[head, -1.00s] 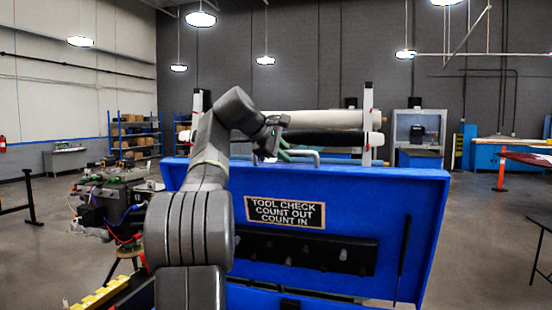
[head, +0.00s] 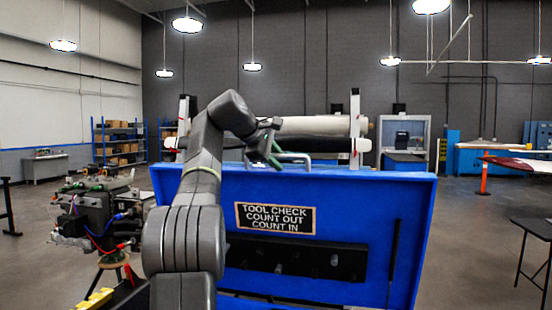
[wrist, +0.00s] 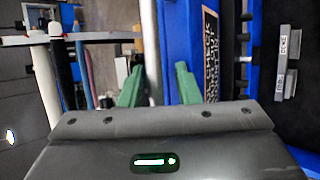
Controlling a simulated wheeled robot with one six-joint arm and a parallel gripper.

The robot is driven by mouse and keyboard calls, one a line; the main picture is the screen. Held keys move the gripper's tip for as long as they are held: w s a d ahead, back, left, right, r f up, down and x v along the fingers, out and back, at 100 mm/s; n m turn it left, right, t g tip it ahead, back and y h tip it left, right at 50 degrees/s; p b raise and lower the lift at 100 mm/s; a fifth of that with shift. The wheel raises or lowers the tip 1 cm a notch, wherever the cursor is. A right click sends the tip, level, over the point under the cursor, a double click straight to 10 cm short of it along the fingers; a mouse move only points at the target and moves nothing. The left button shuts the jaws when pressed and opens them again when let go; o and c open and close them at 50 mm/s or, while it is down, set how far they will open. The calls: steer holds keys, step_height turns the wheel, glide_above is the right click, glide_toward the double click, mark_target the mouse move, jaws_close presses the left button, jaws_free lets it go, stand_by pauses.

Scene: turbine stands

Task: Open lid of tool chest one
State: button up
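The blue lid of a tool chest (head: 340,215) stands raised, its inner face with the sign "TOOL CHECK COUNT OUT COUNT IN" towards me. It also shows in the wrist view (wrist: 180,45). A silver bar handle (head: 296,156) shows at the lid's top edge. My gripper (head: 272,156) is at that edge, beside the handle. In the wrist view its two green fingers (wrist: 158,84) are spread apart, with a pale bar (wrist: 150,45) running between them; I see no grip on it. The chest's body is mostly out of view below.
White and black rolls (head: 318,125) on a rack stand behind the lid. An engine on a stand (head: 95,215) is close on the left. A dark table (head: 535,228) is at the right. Open floor lies between the lid and that table.

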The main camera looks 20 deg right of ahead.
steer(key=shift+o, duration=0.3)
steer(key=shift+r, duration=0.1)
steer(key=v, duration=1.2)
steer(key=shift+c, duration=0.5)
